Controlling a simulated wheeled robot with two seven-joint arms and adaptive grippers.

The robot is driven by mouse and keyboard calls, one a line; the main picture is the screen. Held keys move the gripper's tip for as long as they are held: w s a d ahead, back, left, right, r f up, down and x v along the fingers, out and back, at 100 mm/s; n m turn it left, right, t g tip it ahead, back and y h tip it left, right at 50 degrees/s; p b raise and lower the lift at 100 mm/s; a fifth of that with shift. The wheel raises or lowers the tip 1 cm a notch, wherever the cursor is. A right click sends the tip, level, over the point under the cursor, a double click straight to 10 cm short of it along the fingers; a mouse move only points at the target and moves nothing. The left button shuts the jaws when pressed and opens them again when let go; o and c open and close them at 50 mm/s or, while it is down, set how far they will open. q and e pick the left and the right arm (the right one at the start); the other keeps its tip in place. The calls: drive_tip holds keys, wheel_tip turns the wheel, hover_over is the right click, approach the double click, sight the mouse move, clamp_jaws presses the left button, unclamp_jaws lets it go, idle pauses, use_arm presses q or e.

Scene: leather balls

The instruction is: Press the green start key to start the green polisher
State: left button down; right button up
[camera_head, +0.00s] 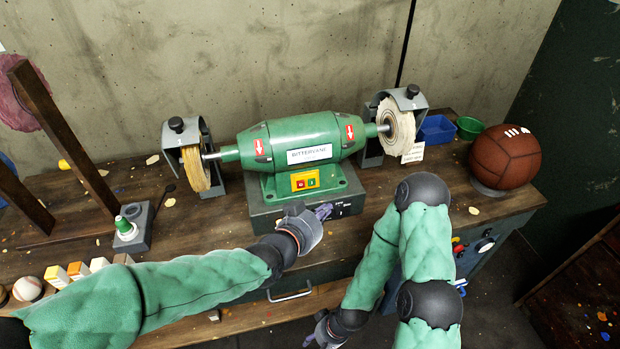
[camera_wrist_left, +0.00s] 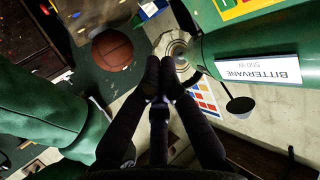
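The green polisher (camera_head: 300,138) stands on the workbench against the wall, with a "BITTERVANE" label. Its yellow switch plate (camera_head: 305,173) faces front, with a red key on the left and the green start key (camera_head: 312,182) on the right. The plate also shows, cut off, at the top of the left wrist view (camera_wrist_left: 240,10). My left gripper (camera_head: 325,211) is in front of the grey base, below and slightly right of the green key, apart from it. Its fingers (camera_wrist_left: 160,72) are together and empty. My right gripper (camera_head: 322,334) is low at the bottom edge, its fingers unclear.
Buffing wheels under guards flank the polisher, the left (camera_head: 195,168) and the right (camera_head: 398,127).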

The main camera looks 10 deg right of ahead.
sight(312, 182)
use_arm(q)
drive_tip(key=w, duration=0.3)
drive_tip(key=w+f, duration=0.1)
drive_tip(key=w, duration=0.1)
drive_tip(key=w+f+b, duration=0.1)
drive_tip(key=w, duration=0.2)
drive_tip(key=shift+w+a, duration=0.2)
drive_tip(key=shift+w, duration=0.15)
drive_tip(key=shift+w, duration=0.1)
idle(1.4)
drive_tip(key=shift+w, duration=0.3)
drive_tip(key=shift+w+f, duration=0.15)
drive_tip(key=shift+w, duration=0.25)
idle(0.7)
drive_tip(key=shift+s, duration=0.1)
drive_tip(key=shift+s+r, duration=0.2)
drive_tip(key=shift+s, duration=0.55)
